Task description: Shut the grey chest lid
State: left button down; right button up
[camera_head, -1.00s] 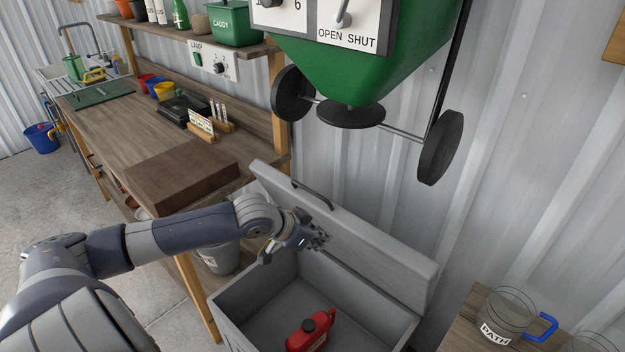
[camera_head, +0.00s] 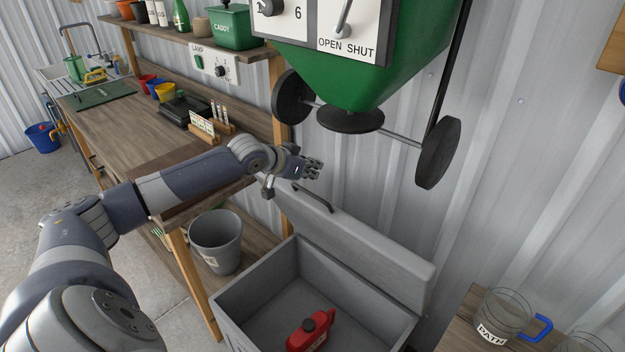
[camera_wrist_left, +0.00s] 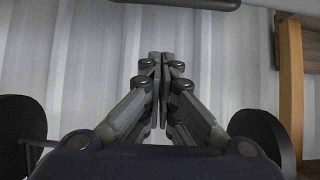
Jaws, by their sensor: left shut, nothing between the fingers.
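The grey chest (camera_head: 262,277) stands open on the floor at the lower middle of the head view. Its lid (camera_head: 372,243) is raised and leans back toward the corrugated wall, with a dark handle (camera_head: 313,197) near its upper left edge. My left gripper (camera_head: 314,168) is shut and empty, just above the lid's upper left edge near the handle. In the left wrist view its fingers (camera_wrist_left: 161,62) are together in front of the wall, and a dark bar crosses the top edge. My right gripper is not in view.
A wooden workbench (camera_head: 115,130) stands to the left, with a grey bucket (camera_head: 216,243) beneath it. A green hopper (camera_head: 410,60) with black wheels hangs above the lid. A small table with a clear jug (camera_head: 503,315) stands at the right.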

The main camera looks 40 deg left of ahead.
pick_arm(q)
jog(key=p+x, duration=0.1)
jog(key=x, duration=0.3)
jog(key=shift+w, duration=0.1)
jog(key=shift+s+a+f+p, duration=0.1)
jog(key=shift+s+f+p, duration=0.75)
jog(key=shift+s, duration=0.25)
jog(key=shift+s+f, duration=0.25)
jog(key=shift+s, duration=0.3)
jog(key=shift+f, duration=0.15)
jog(key=shift+f, duration=0.1)
